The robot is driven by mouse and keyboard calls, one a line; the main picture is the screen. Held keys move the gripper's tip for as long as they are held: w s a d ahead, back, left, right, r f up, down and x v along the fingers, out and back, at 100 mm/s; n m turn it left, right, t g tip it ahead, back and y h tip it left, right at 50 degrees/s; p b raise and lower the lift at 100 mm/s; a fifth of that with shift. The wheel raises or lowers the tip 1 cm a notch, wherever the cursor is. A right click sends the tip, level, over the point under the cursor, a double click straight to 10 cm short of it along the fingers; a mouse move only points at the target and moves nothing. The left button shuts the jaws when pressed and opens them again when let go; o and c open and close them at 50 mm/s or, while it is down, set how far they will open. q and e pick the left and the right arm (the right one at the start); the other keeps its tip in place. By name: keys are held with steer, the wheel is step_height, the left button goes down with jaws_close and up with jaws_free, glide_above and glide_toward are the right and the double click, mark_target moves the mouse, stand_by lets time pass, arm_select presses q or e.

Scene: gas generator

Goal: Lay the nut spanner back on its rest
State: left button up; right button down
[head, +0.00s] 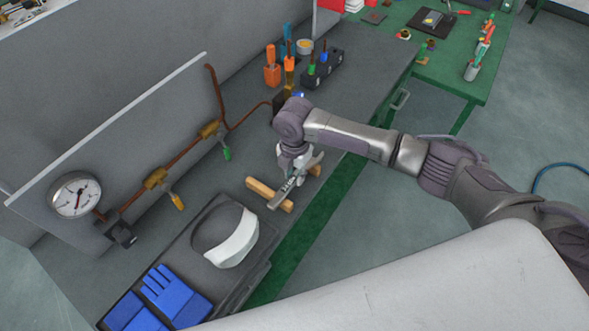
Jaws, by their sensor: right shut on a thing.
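The nut spanner (280,198) is a grey metal tool in my right gripper (292,176), which is shut on it. Its lower end reaches over the wooden rest (268,193), whose light brown blocks show on both sides of the tool. A second wooden piece shows to the right of the gripper (315,170). I cannot tell whether the spanner touches the wood or hovers just above it. The gripper hides the middle of the tool. My left gripper is not in view.
A tray with a white-fronted visor (234,240) and blue gloves (174,295) lies in front. A panel with a pressure gauge (76,195) and copper pipe (180,153) stands at left. Screwdrivers (323,63) stand in a black holder behind. Grey bench surface is clear at back right.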

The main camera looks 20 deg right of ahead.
steer(key=shift+f, duration=0.15)
steer(key=c, duration=0.9)
jaws_free()
steer(key=shift+o, duration=0.2)
step_height(320, 180, up, 12)
steer(key=shift+s, duration=0.1)
